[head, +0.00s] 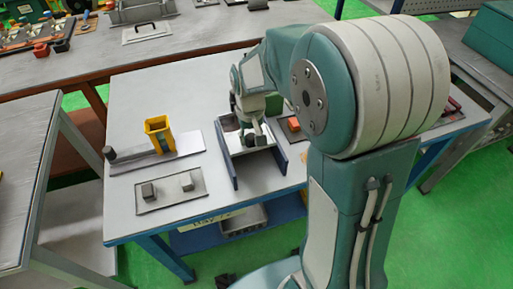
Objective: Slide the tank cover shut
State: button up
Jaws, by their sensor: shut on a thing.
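The tank (229,168) is a box with dark blue side walls near the front middle of the work table. Between its walls, at the back, a grey plate that looks like the tank cover (235,142) lies flat under my gripper. My gripper (255,139) points down over this plate and is shut at a small part of it, which the fingers mostly hide. A bright, shiny strip shows behind the plate, partly covered by my wrist. I cannot tell how much of the tank is open.
To the left stand a yellow holder (158,133) on a grey plate and a flat plate with two small blocks (170,190). An orange block (294,125) sits close to the tank's right. My upper arm hides the table's right part. The table's back left is clear.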

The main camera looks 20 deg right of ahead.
jog(key=shift+w, duration=3)
jog(key=o, duration=0.8)
jog(key=shift+w, duration=0.1)
notch_tip(320, 180, up, 6)
